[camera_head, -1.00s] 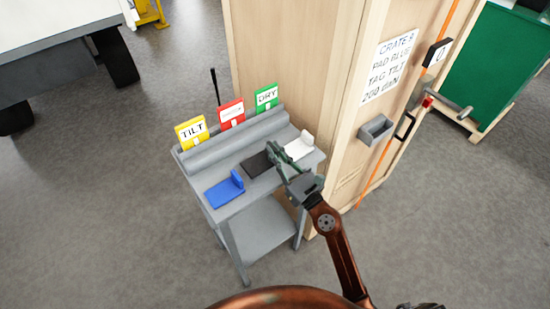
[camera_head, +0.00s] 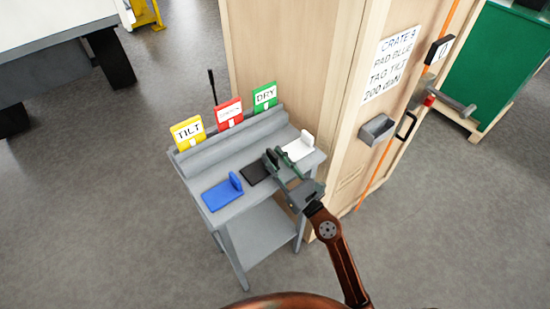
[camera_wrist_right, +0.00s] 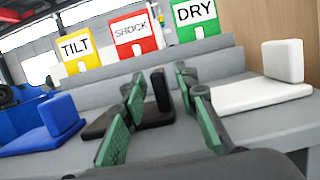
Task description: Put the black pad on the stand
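The black pad (camera_head: 255,173) has a flat base and an upright plate. It lies on the grey stand (camera_head: 232,210), between the blue pad (camera_head: 221,192) and the white pad (camera_head: 299,148). My right gripper (camera_head: 274,157) is at the black pad's right end and partly hides it. In the right wrist view the gripper (camera_wrist_right: 163,84) is open, with green fingers apart. The black pad's upright plate (camera_wrist_right: 160,92) shows between them, near the right finger; I cannot tell whether they touch. My left gripper is not in view.
Yellow TILT (camera_head: 188,131), red SHOCK (camera_head: 229,112) and green DRY (camera_head: 265,96) tags stand along the stand's back ledge. A tall wooden crate (camera_head: 290,60) with a written sign (camera_head: 391,65) and a small grey holder (camera_head: 377,130) is close on the right. Open floor lies left.

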